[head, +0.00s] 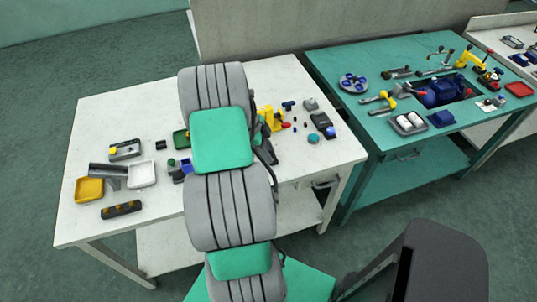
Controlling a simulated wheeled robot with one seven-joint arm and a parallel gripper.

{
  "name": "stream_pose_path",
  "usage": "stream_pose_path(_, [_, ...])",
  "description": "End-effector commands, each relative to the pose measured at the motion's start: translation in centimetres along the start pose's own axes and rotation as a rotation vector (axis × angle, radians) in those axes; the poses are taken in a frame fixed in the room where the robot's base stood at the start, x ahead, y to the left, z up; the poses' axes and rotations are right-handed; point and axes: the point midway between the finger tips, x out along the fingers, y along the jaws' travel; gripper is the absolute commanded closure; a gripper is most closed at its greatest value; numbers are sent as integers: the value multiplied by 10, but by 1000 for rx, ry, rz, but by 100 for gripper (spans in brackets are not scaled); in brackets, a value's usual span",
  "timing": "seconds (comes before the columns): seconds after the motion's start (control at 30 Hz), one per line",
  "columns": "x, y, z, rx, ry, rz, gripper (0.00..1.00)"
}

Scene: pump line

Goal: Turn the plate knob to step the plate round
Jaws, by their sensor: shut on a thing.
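My gray and green arm stands across the middle of the head view and hides the center of the white table. My gripper's fingers do not show; they are hidden behind the arm, so their contact with the knob cannot be seen. I cannot make out the plate knob or its plate for certain. A yellow device (269,117) stands on the white table just right of my arm, with a small red part (286,125) beside it. Dark parts next to the arm below it are too unclear to name.
The white table (98,112) bears a yellow tray (89,189), a white tray (141,174) and a dark block with orange knobs (121,209) on the left. A teal table (330,57) stands right, with a round blue-and-gray dish (353,83). A dark chair (445,260) stands front right.

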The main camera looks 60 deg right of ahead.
Motion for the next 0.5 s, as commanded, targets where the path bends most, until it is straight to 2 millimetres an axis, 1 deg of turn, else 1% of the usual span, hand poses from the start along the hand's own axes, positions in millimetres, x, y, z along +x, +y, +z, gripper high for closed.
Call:
stream_pose_path(0.03, [3, 0, 2, -40, -1, -18, 100])
stream_pose_path(0.5, [2, 3, 0, -453, 0, -189, 100])
